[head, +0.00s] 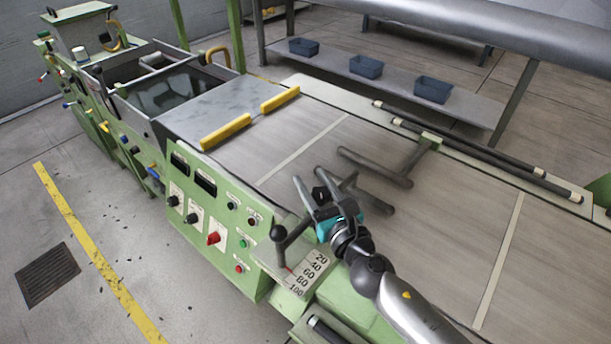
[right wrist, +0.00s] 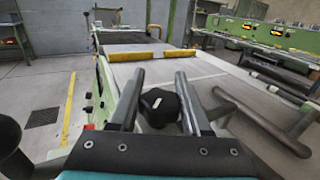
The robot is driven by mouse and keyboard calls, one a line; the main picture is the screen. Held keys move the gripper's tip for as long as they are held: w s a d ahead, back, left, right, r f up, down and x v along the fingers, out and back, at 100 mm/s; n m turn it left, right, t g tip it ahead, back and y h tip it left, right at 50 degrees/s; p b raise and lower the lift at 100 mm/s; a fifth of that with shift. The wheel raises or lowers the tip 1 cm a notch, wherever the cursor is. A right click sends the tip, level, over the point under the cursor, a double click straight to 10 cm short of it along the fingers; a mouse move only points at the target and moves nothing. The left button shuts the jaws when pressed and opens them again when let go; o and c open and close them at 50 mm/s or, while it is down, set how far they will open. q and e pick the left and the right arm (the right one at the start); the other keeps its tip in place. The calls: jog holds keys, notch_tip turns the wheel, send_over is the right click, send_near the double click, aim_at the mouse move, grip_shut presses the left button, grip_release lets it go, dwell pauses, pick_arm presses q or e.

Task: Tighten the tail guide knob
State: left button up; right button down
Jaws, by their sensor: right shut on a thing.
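The tail guide knob (head: 319,194) is a small black faceted knob above the near side of the belt. In the right wrist view, the knob (right wrist: 159,106) sits between the two grey fingers. My right gripper (head: 323,188) comes in from the lower right and is shut on the knob. The knob's stem and mount are hidden behind the gripper. Grey tubular guide bars (head: 372,167) lie over the belt just beyond the gripper. My left gripper is not in view.
A black ball-topped lever (head: 278,234) stands close left of my right gripper, by a numbered scale plate (head: 308,272). The green control panel (head: 213,213) has knobs and buttons. Yellow blocks (head: 226,132) lie farther along the belt (head: 290,140). Blue bins (head: 366,67) sit on a shelf behind.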

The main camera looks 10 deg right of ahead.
jog(key=m+h, duration=0.1)
jog(key=h, duration=0.1)
jog(key=m+h, duration=0.1)
jog(key=h, duration=0.1)
jog(key=m+h, duration=0.2)
jog(key=shift+s+d+f, duration=0.1)
jog(key=shift+d+f, duration=0.05)
jog(key=shift+f, duration=0.1)
jog(key=shift+d+f+m+g+h, duration=0.1)
jog(key=shift+d+m+g+h, duration=0.1)
jog(key=shift+m+h, duration=0.45)
jog(key=shift+d+m+g+h, duration=0.15)
jog(key=shift+m+h, duration=0.2)
jog(key=shift+h, duration=0.5)
jog(key=shift+s, duration=0.1)
jog(key=c, duration=0.6)
grip_release()
jog(key=shift+o, duration=1.2)
jog(key=shift+d+h, duration=0.1)
jog(key=shift+h, duration=0.2)
jog(key=shift+d+r, duration=0.1)
jog(key=shift+r, duration=0.15)
